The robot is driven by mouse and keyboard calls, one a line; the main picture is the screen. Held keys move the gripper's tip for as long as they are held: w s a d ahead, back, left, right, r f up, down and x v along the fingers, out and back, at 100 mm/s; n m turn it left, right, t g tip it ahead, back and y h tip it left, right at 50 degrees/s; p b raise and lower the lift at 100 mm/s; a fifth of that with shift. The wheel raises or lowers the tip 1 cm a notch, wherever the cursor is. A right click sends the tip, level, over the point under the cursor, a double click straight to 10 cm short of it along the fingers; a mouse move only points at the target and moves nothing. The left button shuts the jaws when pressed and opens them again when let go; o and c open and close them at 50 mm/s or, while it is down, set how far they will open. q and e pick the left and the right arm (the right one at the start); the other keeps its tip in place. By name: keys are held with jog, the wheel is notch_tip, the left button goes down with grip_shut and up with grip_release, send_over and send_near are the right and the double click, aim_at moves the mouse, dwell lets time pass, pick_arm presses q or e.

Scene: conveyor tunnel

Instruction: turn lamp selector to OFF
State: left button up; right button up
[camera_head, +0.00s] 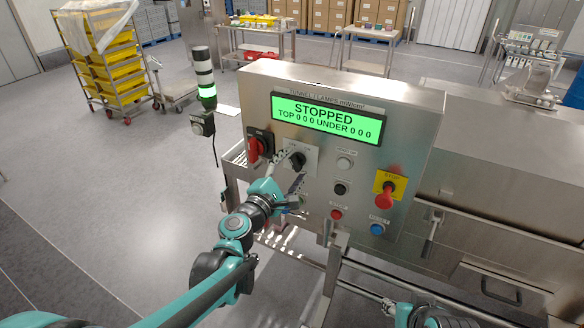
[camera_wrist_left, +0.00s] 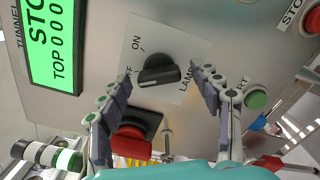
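The lamp selector (camera_head: 298,160) is a black rotary knob on a pale plate on the steel control panel. The left wrist view shows the knob (camera_wrist_left: 160,70) close up, with ON and LAMP printed around it and OFF partly covered by a finger. I cannot tell for sure which mark the knob points at. My left gripper (camera_head: 283,178) is at the panel in front of the selector. In the wrist view the left gripper (camera_wrist_left: 160,80) is open, its fingers on either side of the knob with gaps visible. My right gripper (camera_head: 390,306) shows only partly at the bottom edge.
The display (camera_head: 325,118) reads STOPPED. A red switch (camera_head: 257,146) sits left of the selector and close to one finger in the wrist view. Several push buttons and a red STOP knob (camera_head: 385,198) are to the right. A signal lamp tower (camera_head: 204,78) stands left.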

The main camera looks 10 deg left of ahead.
pick_arm(q)
jog(key=shift+s, duration=0.1)
jog(key=v, duration=1.2)
